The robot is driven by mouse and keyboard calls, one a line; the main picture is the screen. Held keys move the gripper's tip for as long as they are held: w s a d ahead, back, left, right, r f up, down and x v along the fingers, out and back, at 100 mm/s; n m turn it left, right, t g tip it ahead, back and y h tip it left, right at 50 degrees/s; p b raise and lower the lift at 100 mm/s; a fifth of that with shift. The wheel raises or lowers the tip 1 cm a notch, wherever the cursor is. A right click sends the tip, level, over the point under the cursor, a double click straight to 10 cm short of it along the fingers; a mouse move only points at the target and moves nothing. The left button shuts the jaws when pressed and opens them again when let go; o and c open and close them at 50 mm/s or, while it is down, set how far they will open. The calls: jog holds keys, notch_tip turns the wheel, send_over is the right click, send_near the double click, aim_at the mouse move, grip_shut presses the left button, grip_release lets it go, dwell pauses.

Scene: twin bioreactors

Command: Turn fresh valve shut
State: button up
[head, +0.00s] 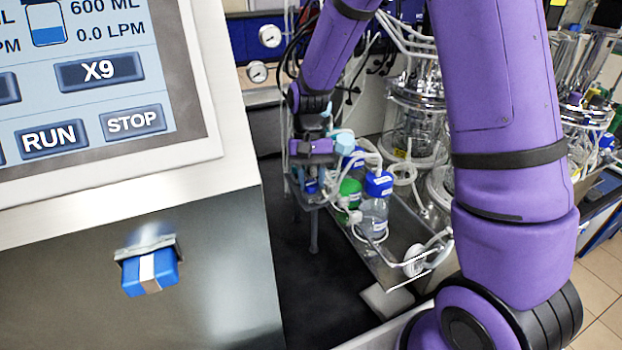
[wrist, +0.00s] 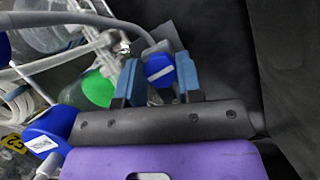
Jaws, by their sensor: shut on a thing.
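In the wrist view, a blue valve knob (wrist: 160,70) with a white stripe sits between the two blue-grey fingers of my gripper (wrist: 157,64). The fingers are closed on its sides. The stripe runs roughly crosswise between the fingers, slightly tilted. Clear tubing fittings adjoin the knob at its upper left. In the head view, my gripper (head: 322,168) is low beside the bottle tray, and the held knob is mostly hidden by the fingers. No label shows which valve this is.
A green-topped bottle (head: 350,191) and a blue-capped clear bottle (head: 376,211) stand in the metal tray (head: 395,262) beside my gripper. Loose tubing crosses here. A console (head: 220,275) with a screen and a blue striped block (head: 150,272) is at left. Glass reactors (head: 412,120) stand behind.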

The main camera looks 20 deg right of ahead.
jog(key=shift+m, duration=0.6)
jog(key=o, duration=0.9)
jog(key=shift+r, duration=0.1)
jog(key=v, duration=1)
jog(key=shift+d+r, duration=0.25)
jog(key=shift+r, duration=0.1)
